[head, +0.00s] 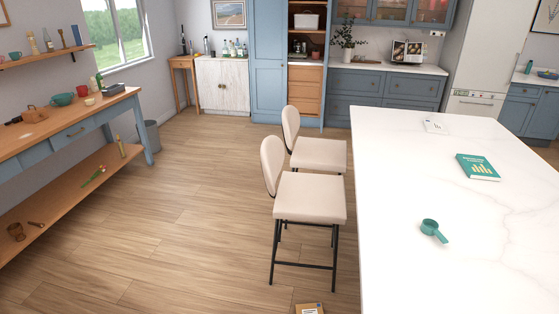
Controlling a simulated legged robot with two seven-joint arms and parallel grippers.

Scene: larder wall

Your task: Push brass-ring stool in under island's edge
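Two cream-padded stools with dark metal legs stand along the left side of the island. The nearer stool (308,199) has its back to the left and its seat close to the island's left edge. The farther stool (317,153) stands behind it, facing the same way. I cannot make out a brass ring on either one. The island (420,250) has a white marble top and fills the right of the view. The lower part of the farther stool is mostly hidden by the nearer one. Neither of my grippers is in view.
A cardboard box (309,309) lies on the floor at the bottom edge, near the island. A teal scoop (431,229), a green book (478,167) and a white card (435,127) lie on the island. The wooden floor (190,220) left of the stools is clear, up to a workbench (60,118).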

